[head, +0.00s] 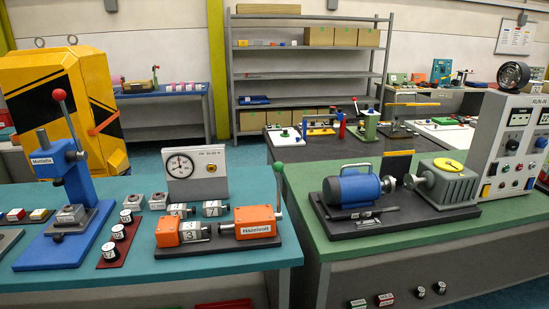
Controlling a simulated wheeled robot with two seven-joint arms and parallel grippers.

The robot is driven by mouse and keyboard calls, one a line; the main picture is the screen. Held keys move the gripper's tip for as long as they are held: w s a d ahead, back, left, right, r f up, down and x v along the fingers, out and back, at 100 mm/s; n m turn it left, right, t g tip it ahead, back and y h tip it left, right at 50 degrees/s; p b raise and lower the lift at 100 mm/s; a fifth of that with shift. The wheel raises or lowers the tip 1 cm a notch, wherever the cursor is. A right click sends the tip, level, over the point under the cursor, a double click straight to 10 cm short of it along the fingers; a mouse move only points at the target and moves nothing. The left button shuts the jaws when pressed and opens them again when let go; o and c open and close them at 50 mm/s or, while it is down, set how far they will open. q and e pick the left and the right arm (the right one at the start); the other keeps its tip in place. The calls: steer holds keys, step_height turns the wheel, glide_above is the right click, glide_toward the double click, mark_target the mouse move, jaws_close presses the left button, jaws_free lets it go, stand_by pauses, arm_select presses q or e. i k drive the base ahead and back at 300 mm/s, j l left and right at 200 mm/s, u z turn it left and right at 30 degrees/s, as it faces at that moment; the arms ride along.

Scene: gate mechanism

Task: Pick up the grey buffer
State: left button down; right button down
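I cannot tell for sure which thing is the grey buffer. Small grey pieces with white labels lie behind the orange fixture: one at the left (178,210) and one at the right (213,208). Grey square blocks (134,201) sit further left, one of them (71,214) on the base of the blue press (65,180). The orange fixture (250,225) has two orange blocks on a dark base, with grey parts between them. Neither of my grippers is in view.
The teal table (180,268) also holds a dial gauge (180,163) and a red tray (117,244) of labelled cylinders. A green table (400,238) at right bears a blue motor (351,187), a grey gearbox (449,184) and a control panel (508,140). A gap separates the tables.

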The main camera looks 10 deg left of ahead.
mark_target(190, 231)
steer(key=i+j+u, duration=0.25)
steer(key=i+j, duration=0.15)
steer(key=j, duration=0.15)
steer(key=i+j+u, duration=0.3)
steer(key=i+j, duration=0.15)
